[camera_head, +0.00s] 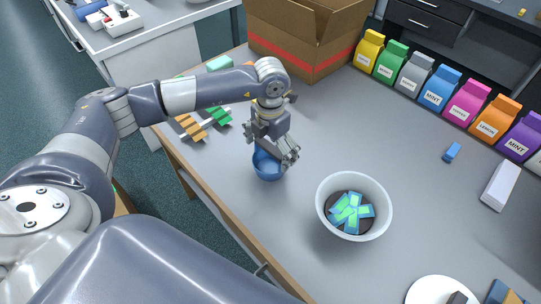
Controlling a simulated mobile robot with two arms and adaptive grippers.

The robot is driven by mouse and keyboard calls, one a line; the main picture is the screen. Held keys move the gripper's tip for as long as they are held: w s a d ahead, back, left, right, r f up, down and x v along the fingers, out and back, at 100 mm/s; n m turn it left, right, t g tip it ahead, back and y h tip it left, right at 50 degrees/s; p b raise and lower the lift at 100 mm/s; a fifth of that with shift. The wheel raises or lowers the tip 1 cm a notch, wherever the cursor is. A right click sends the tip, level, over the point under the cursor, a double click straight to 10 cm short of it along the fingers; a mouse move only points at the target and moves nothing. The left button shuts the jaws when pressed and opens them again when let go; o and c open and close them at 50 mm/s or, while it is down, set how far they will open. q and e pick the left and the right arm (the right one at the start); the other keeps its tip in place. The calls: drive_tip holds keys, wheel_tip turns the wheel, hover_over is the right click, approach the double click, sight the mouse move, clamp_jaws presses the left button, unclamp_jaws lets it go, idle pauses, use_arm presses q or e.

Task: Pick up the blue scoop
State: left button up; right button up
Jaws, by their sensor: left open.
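The blue scoop (269,172) is a small round blue cup-like thing on the grey table (240,205), left of a white bowl. My left gripper (274,158) points down over the scoop, with its fingers at the scoop's rim. It is open. The fingers overlap the scoop in the picture, and I cannot tell whether they touch it. Any handle of the scoop is hidden or not distinguishable. My right gripper does not show.
A white bowl (378,226) holding blue-green packets stands right of the scoop. An open cardboard box (285,60) is behind. Coloured bags (438,88) line the back right edge. Orange and green items (190,127) lie left. A white plate (428,287) is at the front right.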

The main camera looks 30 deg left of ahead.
sight(270, 168)
use_arm(q)
wheel_tip(270, 168, down, 2)
drive_tip(key=shift+f, duration=0.5)
drive_tip(key=shift+c, duration=1.1)
drive_tip(key=c, duration=0.8)
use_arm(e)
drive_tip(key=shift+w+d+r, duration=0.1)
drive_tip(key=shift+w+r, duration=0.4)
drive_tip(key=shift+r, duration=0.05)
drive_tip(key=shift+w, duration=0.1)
use_arm(q)
drive_tip(key=shift+r, duration=0.2)
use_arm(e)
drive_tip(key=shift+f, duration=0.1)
